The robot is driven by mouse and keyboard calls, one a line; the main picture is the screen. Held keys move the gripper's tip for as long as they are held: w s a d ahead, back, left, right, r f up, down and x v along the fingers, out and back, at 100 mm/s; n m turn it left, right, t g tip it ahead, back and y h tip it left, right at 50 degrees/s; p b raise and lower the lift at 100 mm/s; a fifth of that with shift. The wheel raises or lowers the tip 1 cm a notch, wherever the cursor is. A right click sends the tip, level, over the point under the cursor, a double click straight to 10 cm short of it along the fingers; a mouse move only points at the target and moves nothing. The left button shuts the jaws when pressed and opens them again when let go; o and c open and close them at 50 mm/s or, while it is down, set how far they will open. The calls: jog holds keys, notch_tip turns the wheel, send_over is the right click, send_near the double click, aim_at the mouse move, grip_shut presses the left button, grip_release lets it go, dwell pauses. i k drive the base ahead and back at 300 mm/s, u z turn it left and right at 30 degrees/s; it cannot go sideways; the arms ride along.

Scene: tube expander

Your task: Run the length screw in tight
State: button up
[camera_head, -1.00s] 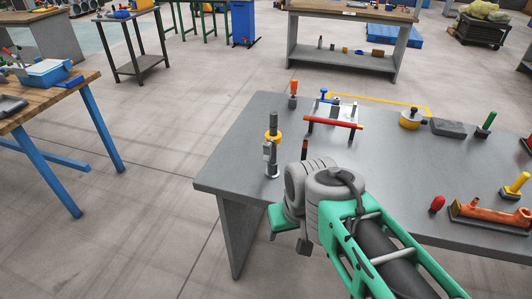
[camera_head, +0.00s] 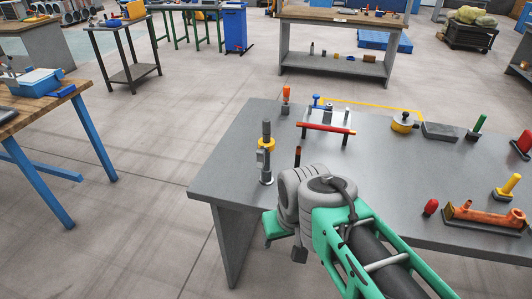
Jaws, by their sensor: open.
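An upright grey tool (camera_head: 266,168) with a yellow collar (camera_head: 266,144) and a dark top stands near the left edge of the grey bench. It may be the tube expander, but I cannot tell. The length screw is too small to pick out, so I cannot see how far in it sits. My arm (camera_head: 335,235) reaches in from the lower right, and its grey joints are in front of the bench edge, just right of and below the tool.
Behind the tool, the grey bench (camera_head: 375,190) holds a red-barred stand (camera_head: 326,128), an orange-handled tool (camera_head: 286,95) and a yellow round part (camera_head: 403,124). An orange fixture (camera_head: 485,215), a red knob (camera_head: 430,207) and a yellow-handled block (camera_head: 508,186) stand to the right. The middle is mostly clear.

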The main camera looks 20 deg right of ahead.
aim_at(260, 153)
jog(key=u, duration=0.15)
jog(key=k, duration=0.45)
jog(key=u, duration=1.65)
jog(key=i, duration=0.6)
jog(key=z, duration=0.1)
